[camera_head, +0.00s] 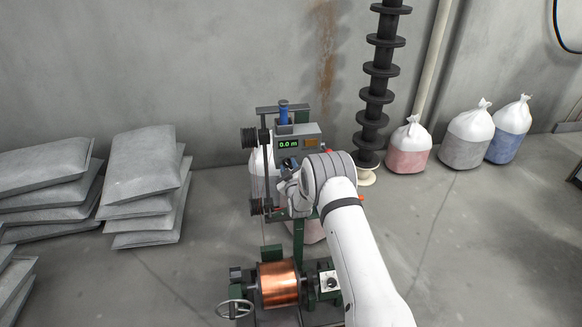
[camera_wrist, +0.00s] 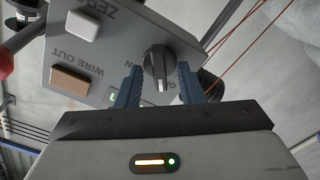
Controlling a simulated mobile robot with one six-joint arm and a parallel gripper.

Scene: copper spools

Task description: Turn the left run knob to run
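In the wrist view a black knob (camera_wrist: 155,66) with a white pointer line sits on a grey control box (camera_wrist: 100,42). The pointer end is toward my gripper. Letters beside the knob are upside down and partly hidden, so I cannot read its setting. My gripper (camera_wrist: 159,76) has its two blue fingers apart, one on each side of the knob, with narrow gaps; contact is not clear. In the head view the box with its green "0.0 m" display (camera_head: 288,143) stands on the machine, and my gripper (camera_head: 288,172) is just below it, mostly hidden by my wrist.
The box also has a white button (camera_wrist: 78,21) and a brown button (camera_wrist: 70,80). Copper wires (camera_wrist: 250,35) run close to the right finger. Below are a copper spool (camera_head: 279,284) and another black knob on a white plate (camera_head: 330,282). Grey sacks (camera_head: 145,170) lie left.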

